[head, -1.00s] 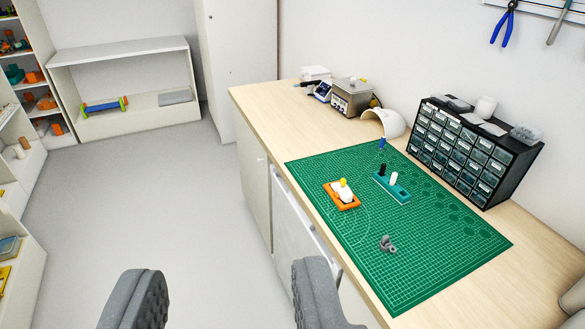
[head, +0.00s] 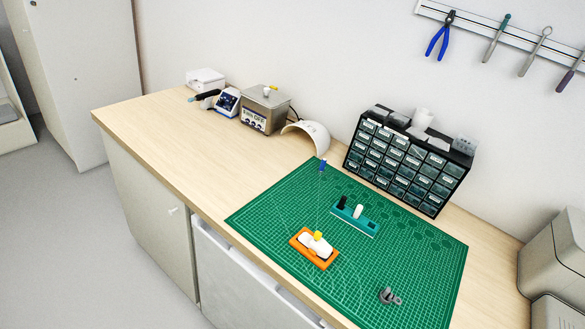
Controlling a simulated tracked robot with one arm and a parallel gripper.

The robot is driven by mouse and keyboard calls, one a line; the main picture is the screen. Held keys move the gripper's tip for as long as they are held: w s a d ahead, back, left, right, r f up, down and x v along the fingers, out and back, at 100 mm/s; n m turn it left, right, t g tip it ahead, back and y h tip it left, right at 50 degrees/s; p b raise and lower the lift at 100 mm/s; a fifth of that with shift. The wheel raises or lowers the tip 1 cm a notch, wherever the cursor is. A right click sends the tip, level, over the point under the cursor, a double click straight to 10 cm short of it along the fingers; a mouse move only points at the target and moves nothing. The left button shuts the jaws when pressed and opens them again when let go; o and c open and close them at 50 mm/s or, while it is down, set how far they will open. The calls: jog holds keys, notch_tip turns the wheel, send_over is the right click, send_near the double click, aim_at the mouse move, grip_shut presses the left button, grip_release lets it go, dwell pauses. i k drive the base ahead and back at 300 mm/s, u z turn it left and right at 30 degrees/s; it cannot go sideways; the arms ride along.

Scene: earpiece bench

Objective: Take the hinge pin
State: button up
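I cannot pick out the hinge pin for certain. An orange tray (head: 301,257) on the green mat holds a white piece (head: 312,244) with a yellow part (head: 318,236) on top. A teal holder (head: 362,223) behind it carries a black upright part (head: 342,202) and a white upright part (head: 358,211). A small grey object (head: 389,296) sits at the mat's front right; its details are too small to tell. A small blue item (head: 323,165) with a thin line below it is at the mat's far edge. My gripper is out of view.
The green cutting mat (head: 270,215) lies on a wooden bench (head: 160,125). A black drawer cabinet (head: 405,160) and a white curved shell (head: 308,137) stand behind it. A metal box (head: 264,110) is farther left. Tools hang on the wall, including blue pliers (head: 438,38).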

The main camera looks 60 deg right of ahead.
aim_at(317, 235)
jog(key=z, duration=0.35)
jog(key=i, duration=0.85)
jog(key=z, duration=0.55)
